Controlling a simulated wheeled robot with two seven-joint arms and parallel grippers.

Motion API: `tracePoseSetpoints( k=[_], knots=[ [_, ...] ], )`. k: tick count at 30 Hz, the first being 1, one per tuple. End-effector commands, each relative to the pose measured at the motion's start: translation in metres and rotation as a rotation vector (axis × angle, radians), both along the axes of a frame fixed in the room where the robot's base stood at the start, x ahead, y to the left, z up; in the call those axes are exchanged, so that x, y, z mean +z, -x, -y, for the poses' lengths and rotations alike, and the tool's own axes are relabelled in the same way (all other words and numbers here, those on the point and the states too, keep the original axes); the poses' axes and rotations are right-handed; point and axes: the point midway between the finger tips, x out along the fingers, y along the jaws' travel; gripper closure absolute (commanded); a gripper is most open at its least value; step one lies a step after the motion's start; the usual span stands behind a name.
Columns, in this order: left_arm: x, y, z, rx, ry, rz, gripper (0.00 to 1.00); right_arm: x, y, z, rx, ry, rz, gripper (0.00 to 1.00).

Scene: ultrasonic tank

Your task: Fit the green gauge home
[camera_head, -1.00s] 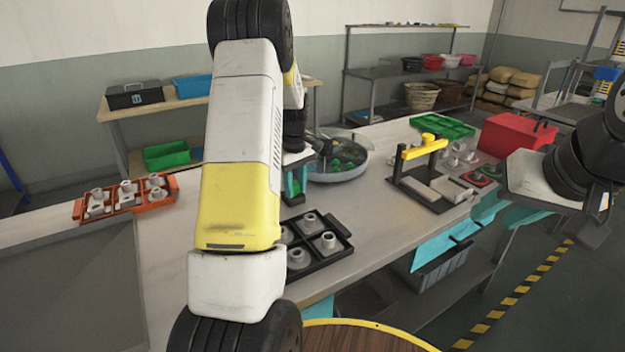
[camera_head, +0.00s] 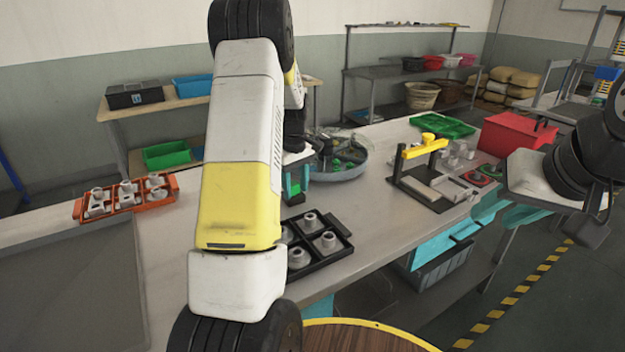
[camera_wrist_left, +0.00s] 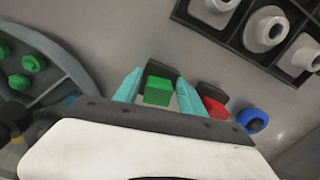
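The green gauge, a small green block (camera_wrist_left: 158,91) on a dark base, shows in the left wrist view between the teal fingers of my left gripper (camera_wrist_left: 160,82). The fingers stand on either side of it, with a visible gap at least on the right. My left gripper also shows in the head view (camera_head: 295,178), low over the bench behind the black tray, with a bit of green between its fingers. Its arm hides part of the bench. My right gripper (camera_head: 528,213) is off the bench's right side, apart from the objects; its finger opening is unclear.
A red-topped block (camera_wrist_left: 214,107) and a blue round piece (camera_wrist_left: 253,119) lie close beside the left gripper. A black tray (camera_head: 346,250) of grey fittings is near it. The round tank (camera_head: 345,174) stands behind; a yellow-handled fixture (camera_head: 424,150) is to the right.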

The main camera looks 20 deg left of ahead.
Motion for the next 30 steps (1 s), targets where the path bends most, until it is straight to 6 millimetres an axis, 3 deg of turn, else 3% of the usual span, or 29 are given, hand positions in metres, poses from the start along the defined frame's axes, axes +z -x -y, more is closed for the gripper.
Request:
tracePoseSetpoints(
  k=[11, 24, 30],
  knots=[
    [0.002, 0.000, 0.000, 0.000, 0.000, 0.000, 0.40, 0.000, 0.000, 0.000, 0.000, 0.000, 0.000, 0.64],
    [0.066, -0.001, 0.000, 0.000, 0.000, 0.001, 0.40, 0.000, 0.000, 0.000, 0.000, 0.000, 0.000, 0.64],
    [0.078, 0.000, 0.000, 0.000, 0.000, 0.000, 0.40, 0.000, 0.000, 0.000, 0.000, 0.000, 0.000, 0.64]
  ],
)
